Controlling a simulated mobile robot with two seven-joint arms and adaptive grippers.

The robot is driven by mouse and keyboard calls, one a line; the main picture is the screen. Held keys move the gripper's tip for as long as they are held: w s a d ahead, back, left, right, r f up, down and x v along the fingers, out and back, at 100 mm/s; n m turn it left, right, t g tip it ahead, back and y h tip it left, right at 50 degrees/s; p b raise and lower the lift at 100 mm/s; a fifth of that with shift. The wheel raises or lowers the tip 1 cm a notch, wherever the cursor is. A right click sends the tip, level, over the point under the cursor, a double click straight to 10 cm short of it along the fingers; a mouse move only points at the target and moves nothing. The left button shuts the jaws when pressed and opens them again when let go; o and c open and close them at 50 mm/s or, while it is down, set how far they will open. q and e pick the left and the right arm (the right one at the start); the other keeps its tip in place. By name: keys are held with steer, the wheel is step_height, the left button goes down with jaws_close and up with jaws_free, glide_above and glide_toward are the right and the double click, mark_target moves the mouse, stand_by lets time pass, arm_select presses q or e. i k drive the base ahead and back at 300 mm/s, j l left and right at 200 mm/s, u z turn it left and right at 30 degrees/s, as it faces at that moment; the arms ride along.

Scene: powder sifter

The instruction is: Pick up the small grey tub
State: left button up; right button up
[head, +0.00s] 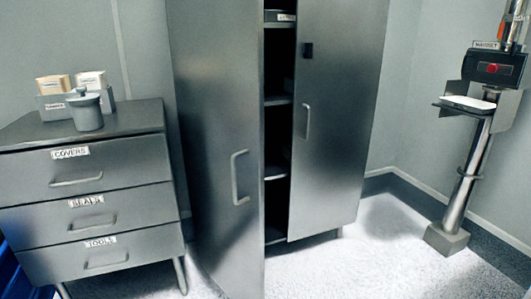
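A small grey tub (87,112) with a lidded, knobbed top stands upright on the top of the metal drawer cabinet (135,118) at the left. It stands in front of a grey holder of packets and appears clear of the cabinet's front edge. Neither of my grippers shows in the head view, so nothing is seen touching the tub.
The grey holder (52,107) carries packets behind the tub. The drawers, labelled COVERS on top, look shut. A tall metal cabinet (335,120) stands in the middle with its left door (215,150) open. A pedestal machine (495,68) stands right. Speckled floor (385,255) is clear between.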

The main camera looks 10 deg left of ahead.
mark_target(87, 115)
steer(key=u, duration=1.5)
steer(key=z, duration=0.4)
steer(key=i+j+z, duration=0.1)
steer(key=z, duration=0.3)
steer(key=j+z, duration=0.15)
steer(key=z, duration=0.25)
steer(key=i+j+z, duration=0.15)
steer(key=j+z, duration=0.2)
steer(key=j, duration=0.15)
steer(key=j+z, duration=0.3)
steer(key=j, duration=0.25)
steer(key=j+z, duration=0.2)
steer(key=j, duration=0.9)
steer(key=l+z, duration=0.1)
steer(key=i+l, duration=0.05)
